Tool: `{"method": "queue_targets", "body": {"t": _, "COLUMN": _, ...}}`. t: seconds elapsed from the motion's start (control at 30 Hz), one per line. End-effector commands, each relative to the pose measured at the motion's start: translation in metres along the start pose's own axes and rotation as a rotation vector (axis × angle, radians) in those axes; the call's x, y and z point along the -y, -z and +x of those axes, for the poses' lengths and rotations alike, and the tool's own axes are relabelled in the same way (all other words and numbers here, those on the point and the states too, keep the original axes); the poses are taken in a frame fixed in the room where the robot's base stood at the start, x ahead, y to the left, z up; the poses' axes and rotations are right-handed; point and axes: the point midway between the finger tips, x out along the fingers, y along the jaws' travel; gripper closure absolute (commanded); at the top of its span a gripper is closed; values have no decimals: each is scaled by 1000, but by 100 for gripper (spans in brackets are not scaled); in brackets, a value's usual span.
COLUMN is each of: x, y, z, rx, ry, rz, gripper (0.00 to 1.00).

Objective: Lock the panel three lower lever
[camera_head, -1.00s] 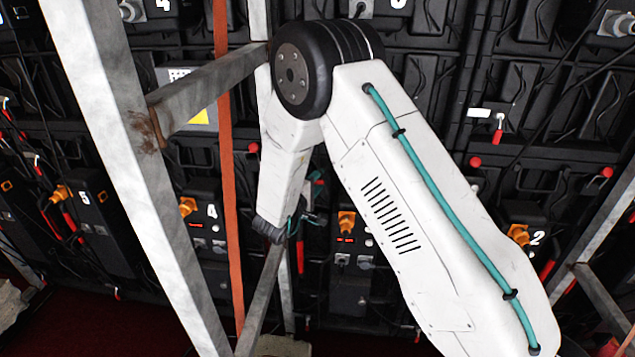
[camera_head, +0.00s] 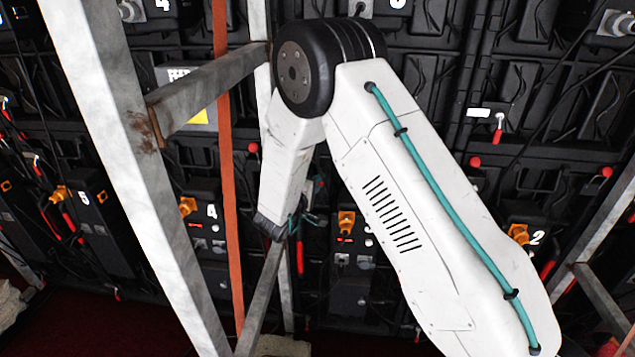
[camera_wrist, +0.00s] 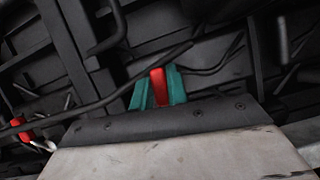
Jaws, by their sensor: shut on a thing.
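My gripper (camera_wrist: 158,85) shows in the wrist view as two teal fingers closed around a red lever handle (camera_wrist: 158,88). The handle stands upright between the fingers, and its lower end is hidden behind the wrist housing. In the head view my gripper is mostly hidden behind my arm, with only a bit of teal showing near the panel three unit (camera_head: 352,262). The unit's number is partly covered by my arm. The lever's own pivot and latch cannot be seen in either view.
Another red handle (camera_wrist: 20,130) lies at the left of the wrist view. Dark cables cross the panel backs close to my gripper. In the head view a grey metal frame post (camera_head: 110,130) and an orange strap (camera_head: 226,150) stand left of my arm.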

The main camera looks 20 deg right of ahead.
Motion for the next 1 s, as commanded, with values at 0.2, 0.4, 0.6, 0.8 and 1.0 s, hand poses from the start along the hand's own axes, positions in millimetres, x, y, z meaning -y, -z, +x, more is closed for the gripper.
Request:
{"method": "queue_targets", "body": {"t": 0.2, "x": 9, "y": 1, "z": -1, "rx": 0, "ry": 66, "rz": 155, "gripper": 100}}
{"method": "queue_targets", "body": {"t": 0.4, "x": 18, "y": 3, "z": -2, "rx": 0, "ry": 139, "rz": 329, "gripper": 100}}
{"method": "queue_targets", "body": {"t": 0.6, "x": 27, "y": 7, "z": -4, "rx": -1, "ry": 213, "rz": 505, "gripper": 100}}
{"method": "queue_targets", "body": {"t": 0.8, "x": 34, "y": 12, "z": -6, "rx": -1, "ry": 285, "rz": 681, "gripper": 100}}
{"method": "queue_targets", "body": {"t": 1.0, "x": 41, "y": 18, "z": -9, "rx": 0, "ry": 358, "rz": 856, "gripper": 100}}
